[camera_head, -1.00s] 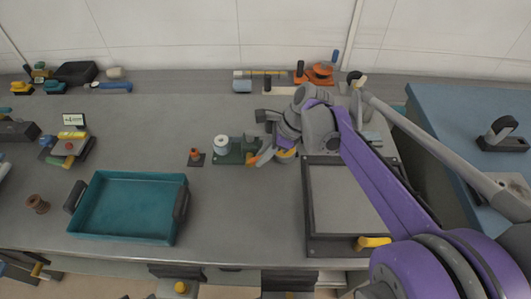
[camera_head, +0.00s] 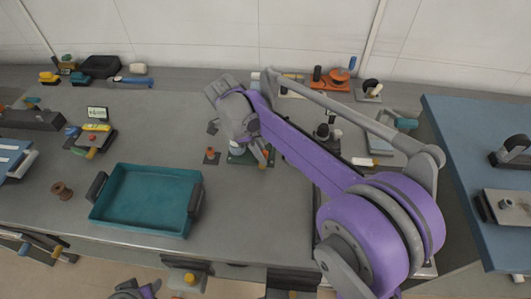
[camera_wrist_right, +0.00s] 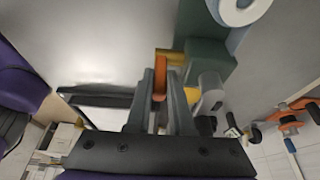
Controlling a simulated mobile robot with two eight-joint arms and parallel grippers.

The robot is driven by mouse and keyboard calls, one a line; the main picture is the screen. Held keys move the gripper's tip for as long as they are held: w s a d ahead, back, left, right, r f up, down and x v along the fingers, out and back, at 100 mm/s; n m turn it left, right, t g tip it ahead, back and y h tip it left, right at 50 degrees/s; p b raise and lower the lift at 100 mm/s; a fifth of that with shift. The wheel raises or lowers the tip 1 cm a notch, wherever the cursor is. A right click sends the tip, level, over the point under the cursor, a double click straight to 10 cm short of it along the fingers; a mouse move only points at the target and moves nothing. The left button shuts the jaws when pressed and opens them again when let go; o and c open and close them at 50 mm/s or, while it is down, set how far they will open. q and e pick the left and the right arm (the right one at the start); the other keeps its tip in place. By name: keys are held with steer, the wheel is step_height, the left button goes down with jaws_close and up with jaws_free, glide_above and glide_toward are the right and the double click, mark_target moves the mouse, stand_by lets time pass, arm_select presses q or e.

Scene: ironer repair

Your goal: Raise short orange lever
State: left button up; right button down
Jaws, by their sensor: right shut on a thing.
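The short orange lever (camera_wrist_right: 159,77) stands between my right gripper's fingers in the right wrist view. My right gripper (camera_wrist_right: 160,88) is shut on it. The lever is beside a green base (camera_wrist_right: 208,58) with a yellow part near it. In the head view the green base (camera_head: 238,159) lies on the bench under my right forearm. A bit of orange (camera_head: 265,153) shows beside my right gripper (camera_head: 262,157), whose wrist hides much of the base. Only a small grey and purple part of my left arm shows at the bottom edge; its fingers are not visible.
A white roll (camera_wrist_right: 238,8) stands on the green base. A small orange-topped post (camera_head: 211,153) is to its left. A teal tray (camera_head: 145,202) lies at the front left. Orange tools (camera_head: 332,80) stand at the back. The bench between tray and back is mostly clear.

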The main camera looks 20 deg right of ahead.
steer(key=shift+w+a+g+h, duration=0.2)
steer(key=shift+a+g+h, duration=0.1)
steer(key=shift+h, duration=0.3)
steer(key=c, duration=1.1)
jaws_free()
steer(key=p+v, duration=0.1)
steer(key=v, duration=0.9)
steer(key=shift+w+a+r, duration=0.2)
steer(key=shift+a+r, duration=0.05)
